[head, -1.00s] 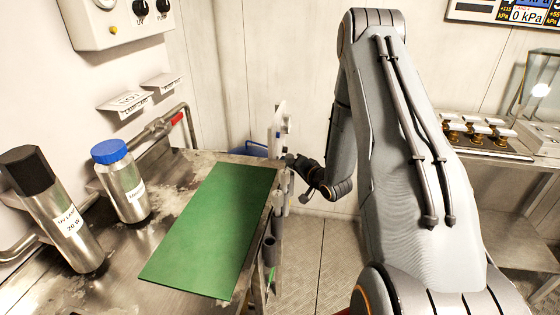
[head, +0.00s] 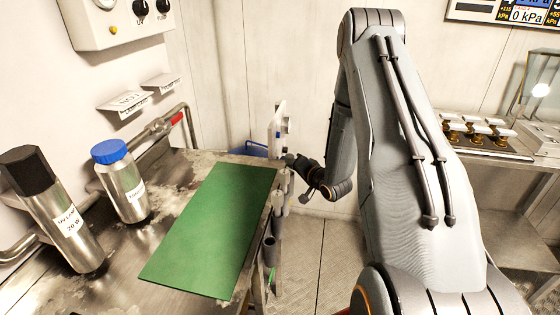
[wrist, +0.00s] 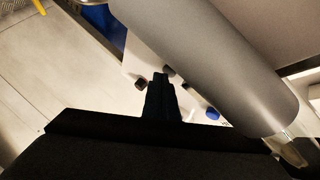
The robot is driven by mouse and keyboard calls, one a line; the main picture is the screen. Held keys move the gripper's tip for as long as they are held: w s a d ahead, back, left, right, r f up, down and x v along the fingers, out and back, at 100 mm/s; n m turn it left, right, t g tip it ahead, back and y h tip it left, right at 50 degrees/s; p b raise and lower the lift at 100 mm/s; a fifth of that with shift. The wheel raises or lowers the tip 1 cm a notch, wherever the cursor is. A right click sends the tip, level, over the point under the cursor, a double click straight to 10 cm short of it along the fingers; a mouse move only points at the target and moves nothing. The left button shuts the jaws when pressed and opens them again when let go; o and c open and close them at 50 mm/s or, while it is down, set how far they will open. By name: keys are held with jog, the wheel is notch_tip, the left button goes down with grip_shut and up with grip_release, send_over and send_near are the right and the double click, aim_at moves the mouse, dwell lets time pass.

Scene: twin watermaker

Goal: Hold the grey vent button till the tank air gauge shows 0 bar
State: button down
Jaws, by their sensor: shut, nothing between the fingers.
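A white panel (head: 279,122) stands nearly edge-on at the far right corner of the bench in the head view. It also shows in the wrist view (wrist: 130,62), with small knobs or buttons on its face: a black one (wrist: 140,84), a grey one (wrist: 168,70) and a blue one (wrist: 212,113). My gripper (head: 290,160) is shut and empty beside the panel's lower part. In the wrist view its dark fingertips (wrist: 160,76) are right by the grey button; I cannot tell whether they touch it. The tank air gauge cannot be read in either view.
A large grey cylinder (wrist: 215,60) crosses the wrist view close to my gripper. A green mat (head: 215,225) lies on the metal bench, with a blue-capped bottle (head: 123,185) and a black-capped UV lamp cylinder (head: 55,215) to its left. Open floor (head: 335,250) lies right of the bench.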

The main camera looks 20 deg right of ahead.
dwell(0.8)
jog(key=shift+s+d, duration=0.5)
jog(key=shift+d, duration=0.2)
jog(key=s+d, duration=0.2)
jog(key=d+p, duration=0.1)
jog(key=d, duration=0.1)
jog(key=shift+s+d, duration=0.1)
jog(key=shift+s, duration=0.3)
dwell(0.5)
